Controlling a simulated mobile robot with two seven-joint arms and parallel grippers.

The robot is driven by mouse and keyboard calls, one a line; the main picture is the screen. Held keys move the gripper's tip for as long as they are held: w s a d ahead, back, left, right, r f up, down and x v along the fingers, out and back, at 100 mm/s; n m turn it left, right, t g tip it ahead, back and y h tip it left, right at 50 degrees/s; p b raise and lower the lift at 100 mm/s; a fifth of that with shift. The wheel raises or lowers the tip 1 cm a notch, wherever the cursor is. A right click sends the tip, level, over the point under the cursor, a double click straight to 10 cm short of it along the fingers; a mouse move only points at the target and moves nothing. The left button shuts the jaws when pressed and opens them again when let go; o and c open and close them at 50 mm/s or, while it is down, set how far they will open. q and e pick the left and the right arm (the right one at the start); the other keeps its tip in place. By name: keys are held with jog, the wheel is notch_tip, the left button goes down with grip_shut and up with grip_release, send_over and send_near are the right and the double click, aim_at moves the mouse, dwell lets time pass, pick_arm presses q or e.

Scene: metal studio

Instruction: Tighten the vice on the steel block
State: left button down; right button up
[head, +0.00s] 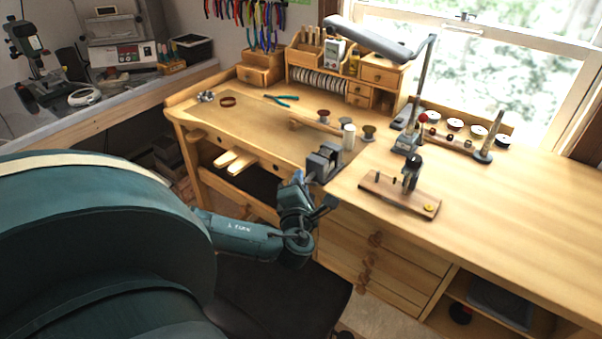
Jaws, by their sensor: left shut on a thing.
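The grey vice (325,162) is fixed at the front edge of the wooden bench, near its inner corner. I cannot clearly make out the steel block between its jaws at this size. My left gripper (305,180) is right at the front of the vice, on the side facing me. It is shut on the vice handle, which is mostly hidden by the gripper and wrist. My right gripper is not in view.
The wooden bench (520,205) has free room at the right. A wooden stand with a dark tool (400,195) is right of the vice. A white cylinder (348,137) and spools are behind it. A lamp (375,40) arches overhead. Drawers (375,262) lie below.

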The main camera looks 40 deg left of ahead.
pick_arm(q)
jog(key=shift+s+f, duration=0.1)
jog(key=shift+f, duration=0.05)
jog(key=c, duration=1.5)
grip_release()
jog(key=shift+o, duration=0.2)
jog(key=b+v, duration=0.1)
jog(key=v, duration=1.2)
jog(key=shift+d, duration=0.1)
